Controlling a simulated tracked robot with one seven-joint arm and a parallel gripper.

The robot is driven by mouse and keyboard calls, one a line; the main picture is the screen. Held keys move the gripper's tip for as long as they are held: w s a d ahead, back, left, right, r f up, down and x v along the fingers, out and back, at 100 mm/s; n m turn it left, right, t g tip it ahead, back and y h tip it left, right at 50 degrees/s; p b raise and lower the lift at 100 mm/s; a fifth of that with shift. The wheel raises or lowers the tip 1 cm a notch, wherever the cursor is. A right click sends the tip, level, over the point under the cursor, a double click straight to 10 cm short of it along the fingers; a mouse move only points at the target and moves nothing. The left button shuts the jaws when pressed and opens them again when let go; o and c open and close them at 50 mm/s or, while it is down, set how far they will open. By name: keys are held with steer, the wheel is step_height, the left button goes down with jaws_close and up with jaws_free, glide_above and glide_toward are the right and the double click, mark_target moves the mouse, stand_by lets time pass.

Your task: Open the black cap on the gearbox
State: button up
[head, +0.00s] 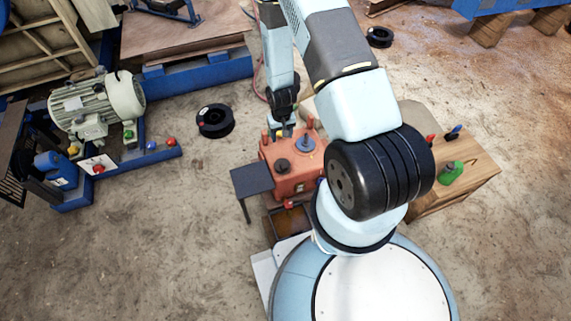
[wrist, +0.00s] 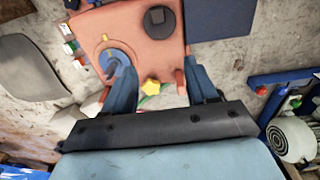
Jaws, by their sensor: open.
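The orange gearbox (head: 296,187) stands below my arm in the head view; its top also shows in the wrist view (wrist: 150,52). The round black cap (head: 282,166) sits on its top, towards the near left. In the wrist view the cap (wrist: 158,20) appears near the top edge, beyond my fingertips. My gripper (wrist: 158,70) is open and empty, its two blue-grey fingers apart. In the head view my gripper (head: 284,124) hangs at the far side of the gearbox, apart from the cap. A blue-grey round fitting (head: 305,145) is beside the cap.
A yellow star-shaped knob (wrist: 151,87) shows between my fingers. A dark side plate (head: 251,179) stands left of the gearbox. A wooden box (head: 455,182) with a green can (head: 451,172) is at right. A motor (head: 97,104) stands at left.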

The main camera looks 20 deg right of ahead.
glide_above(284, 165)
step_height(284, 165, down, 5)
steer(key=f, duration=1.3)
steer(key=shift+s+a+f, duration=0.1)
steer(key=shift+s, duration=0.1)
jaws_close()
stand_by(0.3)
steer(key=shift+d, duration=0.3)
steer(key=shift+a, duration=0.15)
